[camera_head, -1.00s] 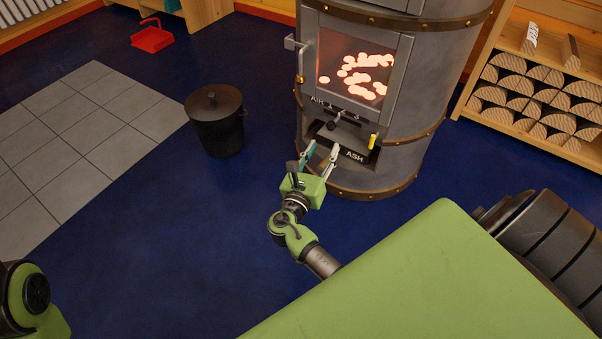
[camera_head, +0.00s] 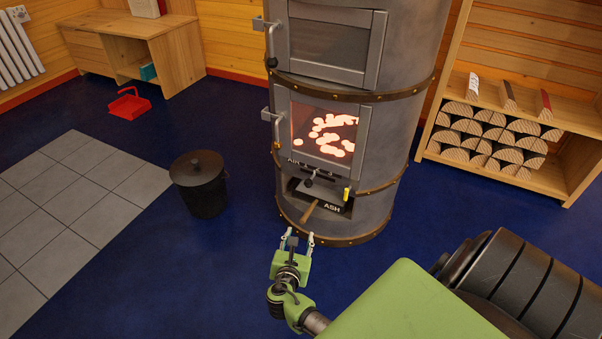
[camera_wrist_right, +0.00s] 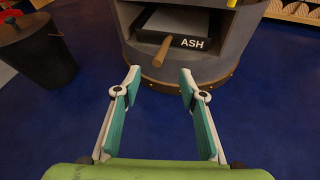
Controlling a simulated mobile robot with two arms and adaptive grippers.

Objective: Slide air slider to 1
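The stove's air slider shows as a small dark knob (camera_head: 309,182) below the marked AIR scale (camera_head: 294,161), under the glowing fire window. The scale's numbers are too small to read, so I cannot tell its setting. My right gripper (camera_head: 299,238) is open and empty, in front of the stove and below the slider, apart from it. The slider is not visible in that view. My left gripper is out of view.
The ash drawer (camera_head: 333,208) with its wooden handle (camera_head: 309,212) lies below the slider, close ahead of my right gripper. A yellow handle (camera_head: 347,193) is right of the slider. A black lidded bucket (camera_head: 201,184) stands left, with clear blue floor between.

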